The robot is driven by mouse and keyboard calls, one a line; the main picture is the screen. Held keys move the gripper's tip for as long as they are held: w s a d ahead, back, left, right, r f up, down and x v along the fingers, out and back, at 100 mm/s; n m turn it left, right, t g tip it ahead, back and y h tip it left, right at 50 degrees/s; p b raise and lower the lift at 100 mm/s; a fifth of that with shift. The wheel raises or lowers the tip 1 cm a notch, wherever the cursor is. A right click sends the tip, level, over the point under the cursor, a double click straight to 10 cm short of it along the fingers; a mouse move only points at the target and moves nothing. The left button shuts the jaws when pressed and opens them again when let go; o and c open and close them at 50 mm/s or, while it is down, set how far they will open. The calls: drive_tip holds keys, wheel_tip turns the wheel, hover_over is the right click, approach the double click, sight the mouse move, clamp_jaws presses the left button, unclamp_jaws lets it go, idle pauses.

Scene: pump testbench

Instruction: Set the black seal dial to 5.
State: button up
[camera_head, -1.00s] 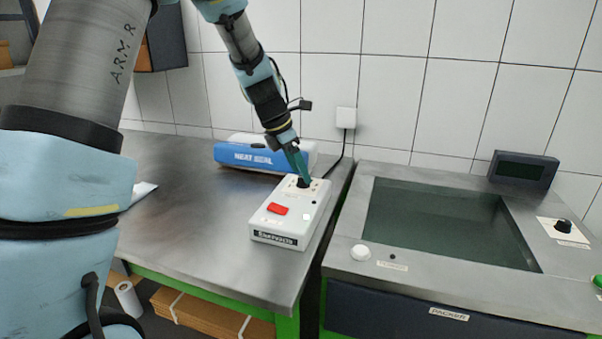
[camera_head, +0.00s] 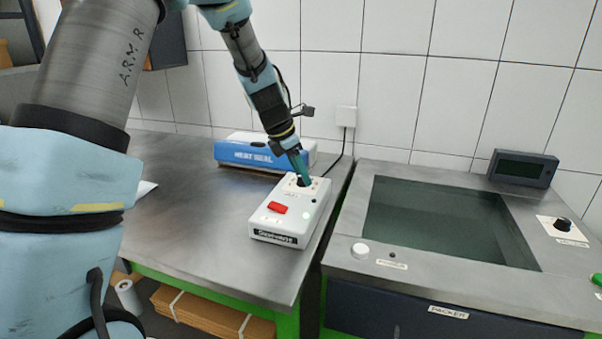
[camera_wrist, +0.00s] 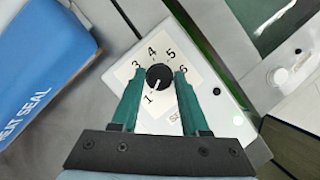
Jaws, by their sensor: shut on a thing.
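The black seal dial (camera_wrist: 159,77) sits on a white plate with numbers on the white control box (camera_head: 290,212). In the wrist view 1, 3, 4, 5 and 6 show around it; 2 is hidden, probably by the left finger. A white mark on the dial points down-left, roughly towards 1. My gripper (camera_wrist: 160,76) has its green fingers on either side of the dial and is shut on it. In the head view my gripper (camera_head: 302,180) reaches down to the dial from above, and the fingers largely cover it.
A red switch (camera_head: 277,208) is on the box, nearer the front. The blue and white heat sealer (camera_head: 250,153) stands close behind and left. A packer bench with a sunken basin (camera_head: 440,228) is on the right.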

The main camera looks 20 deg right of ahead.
clamp_jaws()
